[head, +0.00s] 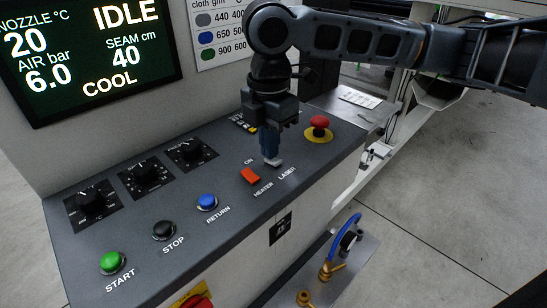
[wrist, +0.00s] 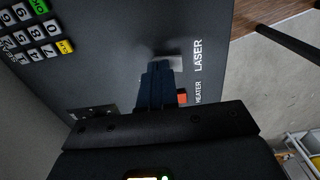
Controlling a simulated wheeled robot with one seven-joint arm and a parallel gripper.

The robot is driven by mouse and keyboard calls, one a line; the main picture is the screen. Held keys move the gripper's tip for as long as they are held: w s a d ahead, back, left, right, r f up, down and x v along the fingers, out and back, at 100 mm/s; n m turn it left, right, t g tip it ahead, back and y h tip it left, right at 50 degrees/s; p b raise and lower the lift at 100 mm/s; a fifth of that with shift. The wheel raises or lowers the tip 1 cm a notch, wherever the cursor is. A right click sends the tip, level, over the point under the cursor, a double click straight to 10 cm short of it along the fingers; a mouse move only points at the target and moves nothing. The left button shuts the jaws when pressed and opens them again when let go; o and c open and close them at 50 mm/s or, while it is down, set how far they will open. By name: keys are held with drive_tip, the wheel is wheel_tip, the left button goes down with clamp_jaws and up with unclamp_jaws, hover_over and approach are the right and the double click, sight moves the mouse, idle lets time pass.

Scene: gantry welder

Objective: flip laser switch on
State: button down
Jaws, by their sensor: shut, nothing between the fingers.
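The laser switch (head: 274,162) is a small pale grey rocker on the dark sloping control panel, beside the LASER label. It also shows in the wrist view (wrist: 175,62), partly hidden by my fingers. My gripper (head: 270,156) points down at the switch with its blue fingers shut and empty. In the wrist view the fingertips (wrist: 160,66) lie over or right beside the switch; I cannot tell whether they touch it. I cannot tell which way the switch is tilted.
The red heater switch (head: 250,176) sits close to the left of my fingers. A red emergency button (head: 319,122) stands to the right and a keypad (head: 243,122) behind. Blue return (head: 207,202), black stop (head: 164,231) and green start (head: 113,263) buttons line the front. The screen (head: 85,45) reads IDLE.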

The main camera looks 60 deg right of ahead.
wheel_tip(320, 180, up, 7)
drive_tip(key=p, duration=0.5)
drive_tip(key=shift+f, duration=0.15)
idle(0.5)
